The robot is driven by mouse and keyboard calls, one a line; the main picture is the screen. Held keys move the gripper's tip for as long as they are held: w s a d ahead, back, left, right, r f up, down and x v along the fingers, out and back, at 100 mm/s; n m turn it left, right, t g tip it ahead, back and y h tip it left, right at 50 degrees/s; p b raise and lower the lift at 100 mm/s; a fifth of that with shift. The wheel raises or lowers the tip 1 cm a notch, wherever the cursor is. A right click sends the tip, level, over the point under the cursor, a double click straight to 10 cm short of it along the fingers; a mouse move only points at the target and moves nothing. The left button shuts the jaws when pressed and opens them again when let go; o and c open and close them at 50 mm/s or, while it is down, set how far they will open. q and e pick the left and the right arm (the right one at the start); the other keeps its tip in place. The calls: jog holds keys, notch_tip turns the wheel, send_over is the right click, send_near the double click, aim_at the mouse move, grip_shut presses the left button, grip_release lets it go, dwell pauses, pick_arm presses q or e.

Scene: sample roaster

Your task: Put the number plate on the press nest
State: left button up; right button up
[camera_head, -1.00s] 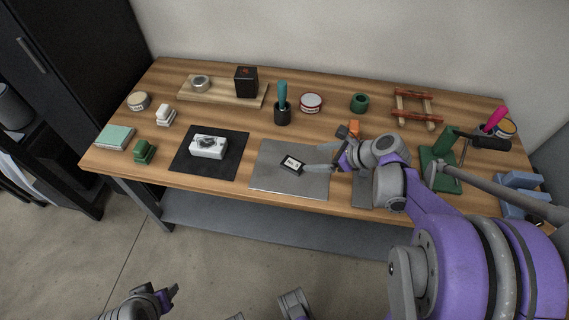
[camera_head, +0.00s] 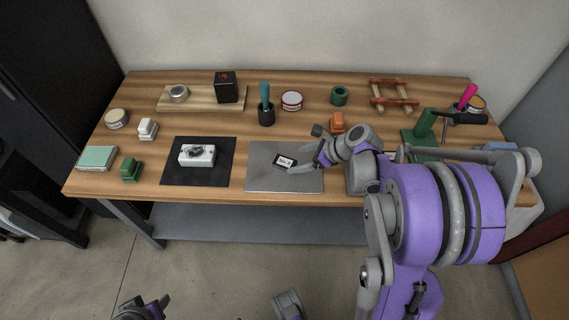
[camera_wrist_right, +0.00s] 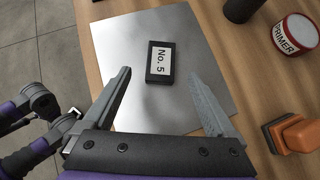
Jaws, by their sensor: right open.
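The number plate (camera_head: 285,161) is a small black block with a white label reading "No. 5". It lies flat on a grey metal sheet (camera_head: 262,182) near the front of the bench. The right wrist view also shows the plate (camera_wrist_right: 151,62). My right gripper (camera_head: 295,157) is open above the sheet, with its fingers pointing at the plate and nothing between them. A green press (camera_head: 424,124) with a black handle stands at the bench's right; my right arm partly covers its base, and I cannot make out the nest. My left gripper (camera_head: 152,307) is low at the bottom edge, away from the bench.
An orange block (camera_head: 337,122) and a green ring-shaped pot (camera_head: 339,95) stand behind my right gripper. A primer tin (camera_head: 292,100) and a black cup (camera_head: 266,116) with a teal-handled tool are behind the sheet. A white box (camera_head: 197,155) lies on a black mat (camera_head: 185,179) to the left.

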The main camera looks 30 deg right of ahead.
aim_at(286, 162)
jog(key=x, duration=0.5)
jog(key=shift+b, duration=0.4)
jog(key=shift+r, duration=0.1)
grip_shut()
